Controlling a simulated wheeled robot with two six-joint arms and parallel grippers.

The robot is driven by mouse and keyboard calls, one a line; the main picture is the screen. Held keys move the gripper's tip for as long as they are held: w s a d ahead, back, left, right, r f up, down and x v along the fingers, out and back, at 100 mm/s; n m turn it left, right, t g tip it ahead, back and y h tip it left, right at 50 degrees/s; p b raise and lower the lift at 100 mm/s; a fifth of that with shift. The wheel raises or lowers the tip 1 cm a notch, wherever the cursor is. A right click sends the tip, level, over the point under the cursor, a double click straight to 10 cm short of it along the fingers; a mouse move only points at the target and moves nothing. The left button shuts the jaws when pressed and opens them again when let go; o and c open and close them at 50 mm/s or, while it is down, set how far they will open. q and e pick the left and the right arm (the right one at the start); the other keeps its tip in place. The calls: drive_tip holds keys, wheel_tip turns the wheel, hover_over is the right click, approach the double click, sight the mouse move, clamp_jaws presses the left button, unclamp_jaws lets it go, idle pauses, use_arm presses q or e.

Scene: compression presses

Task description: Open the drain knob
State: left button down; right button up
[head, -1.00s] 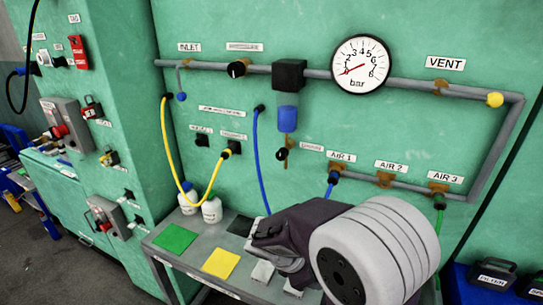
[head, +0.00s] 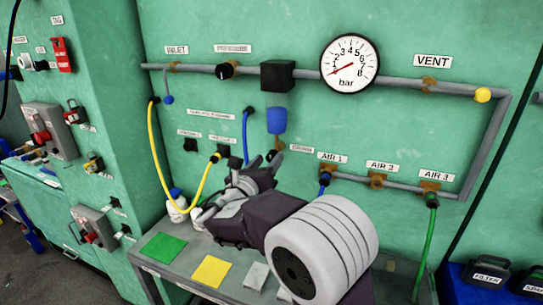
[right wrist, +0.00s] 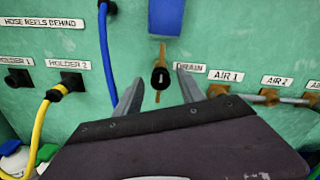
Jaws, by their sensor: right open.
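The drain knob (right wrist: 160,78) is a small black knob on a brown stem below the blue filter bowl (right wrist: 166,18), with a DRAIN label (right wrist: 190,67) to its right in the right wrist view. In the head view the knob (head: 271,156) is partly covered by my gripper. My right gripper (right wrist: 157,86) is open, its two grey fingers pointing at the wall with the knob between them in the picture. Whether the fingers reach the knob's depth I cannot tell. In the head view my right gripper (head: 262,162) is just below the bowl. My left gripper is not in view.
A blue hose (head: 246,135) and a yellow hose (head: 157,160) hang left of the gripper. The AIR 1 outlet (head: 326,175) is to its right. A grey bench (head: 143,262) with green and yellow pads stands below. The gauge (head: 350,64) reads low.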

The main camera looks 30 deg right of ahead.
sight(270, 158)
drive_tip(key=x, duration=0.3)
drive_tip(key=shift+w+d, duration=0.1)
drive_tip(key=shift+d, duration=0.05)
drive_tip(key=shift+c, duration=0.4)
clamp_jaws()
